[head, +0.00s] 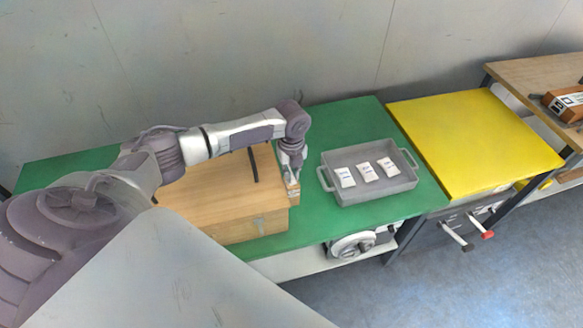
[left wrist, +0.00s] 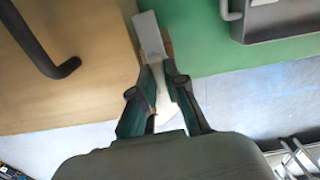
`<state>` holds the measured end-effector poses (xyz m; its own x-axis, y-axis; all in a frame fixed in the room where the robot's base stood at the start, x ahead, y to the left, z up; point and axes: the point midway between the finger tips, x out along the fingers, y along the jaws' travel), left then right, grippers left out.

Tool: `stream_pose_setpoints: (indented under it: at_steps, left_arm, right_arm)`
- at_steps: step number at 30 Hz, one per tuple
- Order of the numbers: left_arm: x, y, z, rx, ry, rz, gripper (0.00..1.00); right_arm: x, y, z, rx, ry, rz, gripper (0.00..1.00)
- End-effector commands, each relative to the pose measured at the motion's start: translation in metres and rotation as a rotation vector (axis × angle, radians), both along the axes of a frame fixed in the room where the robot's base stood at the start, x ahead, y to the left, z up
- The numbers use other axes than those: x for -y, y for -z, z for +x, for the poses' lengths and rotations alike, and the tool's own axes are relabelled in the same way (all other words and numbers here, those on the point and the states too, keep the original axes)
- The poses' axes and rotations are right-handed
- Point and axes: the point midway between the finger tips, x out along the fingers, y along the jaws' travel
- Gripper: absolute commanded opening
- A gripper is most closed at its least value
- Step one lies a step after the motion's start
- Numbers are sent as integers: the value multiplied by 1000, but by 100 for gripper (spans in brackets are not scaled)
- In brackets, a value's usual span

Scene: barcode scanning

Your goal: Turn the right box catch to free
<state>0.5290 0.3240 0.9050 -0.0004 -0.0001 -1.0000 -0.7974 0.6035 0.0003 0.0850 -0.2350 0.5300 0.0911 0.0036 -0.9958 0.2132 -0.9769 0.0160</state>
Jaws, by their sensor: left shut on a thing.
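The wooden box (head: 225,205) sits on the green table with a dark bar handle (head: 253,165) on top. My left gripper (head: 291,178) points down at the box's right side. In the left wrist view, a pale flat catch (left wrist: 150,36) lies at the box's right edge and runs down between the fingers. My left gripper (left wrist: 158,72) is shut on this right box catch. The fingers hide part of the catch, so I cannot tell its exact angle. My right gripper is not in view.
A grey tray (head: 368,198) with white packets stands right of the box on the green table (head: 345,115). A yellow table (head: 470,135) adjoins it. A wooden table with a brown crate is at the far right. Green space lies behind the tray.

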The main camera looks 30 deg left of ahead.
Motion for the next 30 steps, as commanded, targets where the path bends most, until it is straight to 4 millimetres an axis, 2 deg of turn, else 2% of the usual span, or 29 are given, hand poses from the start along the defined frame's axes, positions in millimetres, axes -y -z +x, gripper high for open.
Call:
stream_pose_setpoints:
  at_steps: [9, 21, 22, 26, 30]
  left_arm:
    - [1, -1, 1, 2, 71, -3, 0]
    - [1, -1, 1, 2, 77, -1, 0]
    - [1, -1, 1, 2, 77, -1, 16]
    - [1, -1, 0, 2, 76, -1, 37]
    - [0, 0, 0, 1, 75, -1, 38]
  right_arm:
    - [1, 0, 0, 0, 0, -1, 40]
    - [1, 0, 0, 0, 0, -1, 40]
    - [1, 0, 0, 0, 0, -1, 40]
    - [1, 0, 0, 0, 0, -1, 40]
    - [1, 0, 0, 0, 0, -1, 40]
